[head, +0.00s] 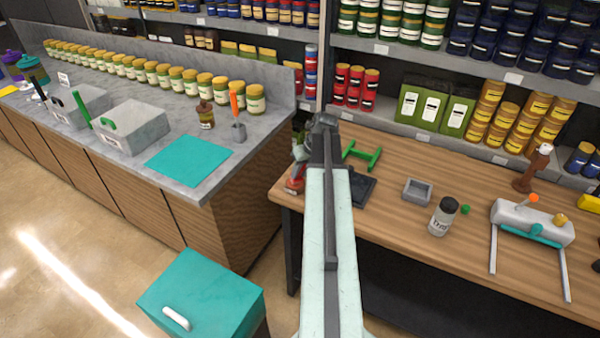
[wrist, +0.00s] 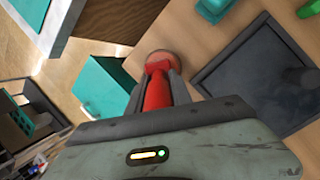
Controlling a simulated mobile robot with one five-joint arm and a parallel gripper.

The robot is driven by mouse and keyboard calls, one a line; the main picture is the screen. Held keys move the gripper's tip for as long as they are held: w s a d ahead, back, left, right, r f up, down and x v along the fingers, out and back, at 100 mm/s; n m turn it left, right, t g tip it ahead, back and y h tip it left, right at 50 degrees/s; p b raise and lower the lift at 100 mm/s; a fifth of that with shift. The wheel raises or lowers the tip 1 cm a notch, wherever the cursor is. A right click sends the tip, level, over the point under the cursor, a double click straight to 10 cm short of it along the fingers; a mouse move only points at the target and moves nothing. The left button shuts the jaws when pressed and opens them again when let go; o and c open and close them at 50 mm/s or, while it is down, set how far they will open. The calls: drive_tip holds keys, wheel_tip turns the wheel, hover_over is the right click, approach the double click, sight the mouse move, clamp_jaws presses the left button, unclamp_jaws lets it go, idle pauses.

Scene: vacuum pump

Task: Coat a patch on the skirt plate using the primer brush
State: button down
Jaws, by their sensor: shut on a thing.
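My gripper (wrist: 162,78) is shut on a red object (wrist: 158,92) with a round, flat reddish end, in the wrist view. In the head view the red object (head: 295,183) shows at the left corner of the wooden bench, partly hidden by my arm. I cannot tell whether it is the primer brush. An orange-handled tool (head: 234,103) stands in a small grey cup (head: 239,132) on the grey counter. A dark, rimmed square plate (head: 363,188) lies on the bench beside my arm and also shows in the wrist view (wrist: 240,85). I cannot tell which thing is the skirt plate.
A green frame (head: 362,154), grey box (head: 418,191), white bottle with black cap (head: 441,218) and grey device with two rods (head: 532,222) stand on the bench. A teal cabinet (head: 203,290) is at front left. A teal mat (head: 187,160) lies on the counter.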

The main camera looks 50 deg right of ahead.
wheel_tip(320, 180, up, 7)
drive_tip(key=p, duration=0.7)
drive_tip(key=shift+r, duration=0.1)
idle(0.4)
